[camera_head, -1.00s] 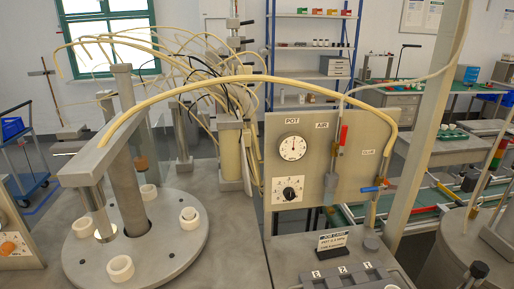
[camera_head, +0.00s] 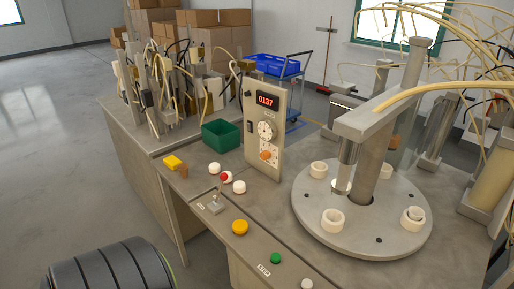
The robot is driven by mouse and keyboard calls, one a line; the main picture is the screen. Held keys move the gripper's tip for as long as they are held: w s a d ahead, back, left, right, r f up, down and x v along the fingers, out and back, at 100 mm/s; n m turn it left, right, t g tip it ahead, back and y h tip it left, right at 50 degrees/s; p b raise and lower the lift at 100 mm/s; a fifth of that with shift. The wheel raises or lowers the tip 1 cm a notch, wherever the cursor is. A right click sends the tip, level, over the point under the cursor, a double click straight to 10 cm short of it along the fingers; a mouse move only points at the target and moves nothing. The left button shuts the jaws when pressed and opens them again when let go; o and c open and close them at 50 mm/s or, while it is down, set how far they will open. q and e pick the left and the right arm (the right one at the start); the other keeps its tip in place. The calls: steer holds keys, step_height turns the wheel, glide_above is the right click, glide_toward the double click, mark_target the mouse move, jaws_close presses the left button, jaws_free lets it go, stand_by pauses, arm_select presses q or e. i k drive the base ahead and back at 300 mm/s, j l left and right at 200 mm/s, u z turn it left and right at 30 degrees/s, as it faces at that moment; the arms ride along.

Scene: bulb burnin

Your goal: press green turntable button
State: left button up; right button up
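The green button (camera_head: 275,258) is a small round cap on the front part of the bench top, near the bottom of the head view. A small white label (camera_head: 264,270) lies just left of it. The round grey turntable (camera_head: 314,222) is behind and to the right of the button. Several white ring-shaped sockets, one of them at the front (camera_head: 333,220), stand on it, and a post with an overhead arm (camera_head: 385,115) rises from its middle. Neither of my grippers is in view, and nothing covers the button.
A larger yellow button (camera_head: 240,227) and a toggle switch (camera_head: 215,205) are left of the green one. A white cap (camera_head: 306,284) is to its right. An upright panel (camera_head: 282,110) with a red display reading 0137 stands behind, beside a green bin (camera_head: 221,135).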

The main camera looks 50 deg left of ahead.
mark_target(275, 258)
steer(key=u, duration=1.25)
